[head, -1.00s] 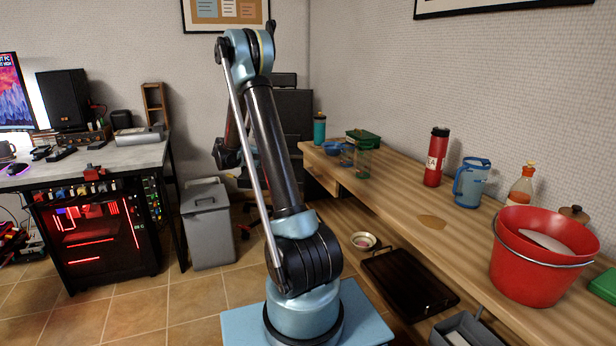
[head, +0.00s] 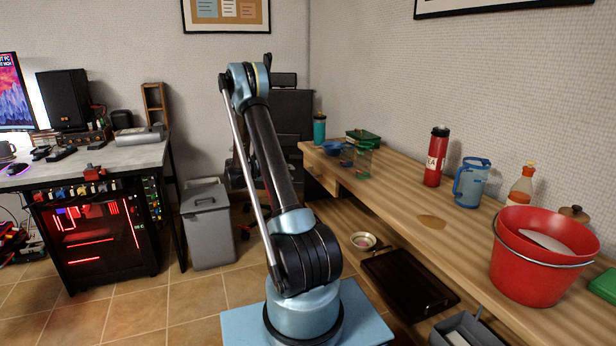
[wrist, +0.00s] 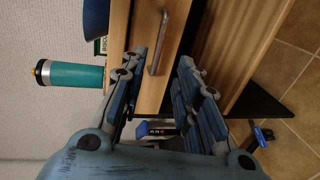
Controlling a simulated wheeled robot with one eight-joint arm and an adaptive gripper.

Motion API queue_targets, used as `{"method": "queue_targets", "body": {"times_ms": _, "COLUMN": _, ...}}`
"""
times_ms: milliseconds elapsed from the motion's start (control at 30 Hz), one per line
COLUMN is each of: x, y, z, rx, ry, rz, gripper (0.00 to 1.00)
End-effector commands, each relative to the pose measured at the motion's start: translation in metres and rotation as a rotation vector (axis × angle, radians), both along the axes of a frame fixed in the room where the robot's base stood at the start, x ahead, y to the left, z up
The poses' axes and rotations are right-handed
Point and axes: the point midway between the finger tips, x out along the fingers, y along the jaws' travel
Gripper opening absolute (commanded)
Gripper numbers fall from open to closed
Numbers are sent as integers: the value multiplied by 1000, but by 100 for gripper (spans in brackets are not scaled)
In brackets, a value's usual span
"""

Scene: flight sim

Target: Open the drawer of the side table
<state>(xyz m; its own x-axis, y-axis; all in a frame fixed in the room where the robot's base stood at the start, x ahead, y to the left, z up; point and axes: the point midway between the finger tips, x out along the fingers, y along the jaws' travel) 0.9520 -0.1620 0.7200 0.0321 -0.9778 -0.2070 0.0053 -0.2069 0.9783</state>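The side table (head: 400,202) is the long wooden table along the right wall in the head view. In the wrist view, turned on its side, the drawer front (wrist: 147,92) is pale wood with a metal bar handle (wrist: 158,45). My gripper (wrist: 160,72) is open, its two blue-grey fingers apart. The near end of the handle shows in the gap between the fingertips; I cannot tell whether they touch it. The drawer looks shut or nearly so. In the head view my arm hides the gripper and most of the drawer area.
A teal bottle (wrist: 70,74) stands on the tabletop near my gripper; it also shows in the head view (head: 319,129). Blue bowls (head: 333,147) and a green box (head: 363,137) are close by. A grey bin (head: 208,225) stands left of my arm. Tiled floor is open at front left.

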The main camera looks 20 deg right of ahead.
Motion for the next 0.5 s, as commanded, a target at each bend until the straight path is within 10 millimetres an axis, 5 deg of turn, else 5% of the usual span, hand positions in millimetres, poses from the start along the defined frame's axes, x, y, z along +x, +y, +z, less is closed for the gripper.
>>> {"method": "queue_targets", "body": {"times_ms": 500, "x": 3, "y": -86, "z": -18, "rx": 0, "ry": -1, "rz": -2, "gripper": 29}}
